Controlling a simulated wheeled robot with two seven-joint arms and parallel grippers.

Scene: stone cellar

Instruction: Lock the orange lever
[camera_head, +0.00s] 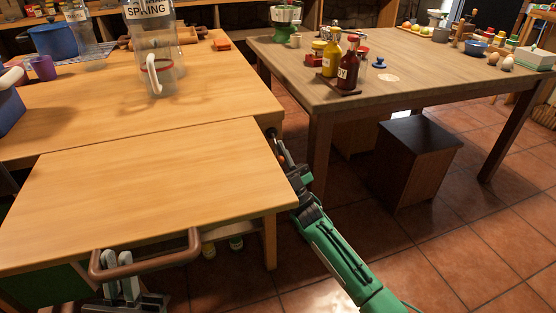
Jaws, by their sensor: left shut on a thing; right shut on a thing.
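A brown curved bar handle (165,257) stands at the near edge of the light wooden table, at the bottom left. My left gripper (120,262) has its grey fingers closed on this bar. My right gripper (282,150) is at the right edge of the same table, at the end of my green arm. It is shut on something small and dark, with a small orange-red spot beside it. This may be part of the orange lever, but it is too small to tell. No whole orange lever can be made out.
The near light table (150,190) has a bare top. A clear dispenser (159,80), a blue pot (54,41) and an orange block (222,44) stand behind it. A darker table (440,75) with bottles is at the right, with a brown stool (415,165) below.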

